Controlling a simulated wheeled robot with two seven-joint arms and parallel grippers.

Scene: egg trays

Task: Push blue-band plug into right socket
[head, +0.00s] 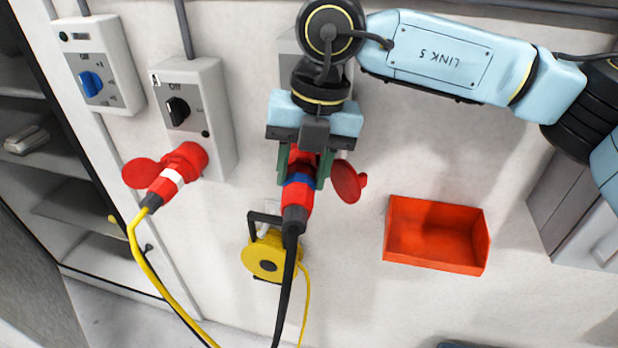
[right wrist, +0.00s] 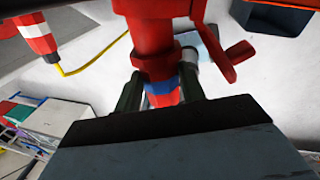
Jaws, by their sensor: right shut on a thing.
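The blue-band plug (head: 298,190) is red with a blue ring and a black cable hanging from its lower end. My right gripper (head: 304,168) is shut on it from above, with a finger on each side. In the right wrist view the plug (right wrist: 163,88) sits between the two fingers (right wrist: 162,95), its front end against the red right socket (right wrist: 152,40). How deep it sits is hard to tell. The socket's red lid (head: 348,181) hangs open to the right. My gripper and wrist hide most of the socket box in the head view. My left gripper is out of view.
A white-band plug (head: 166,186) with a yellow cable is at the left switch box (head: 195,110). A box with a blue knob (head: 92,83) hangs farther left. A yellow cable reel (head: 266,256) and an open orange bin (head: 436,263) are lower on the wall.

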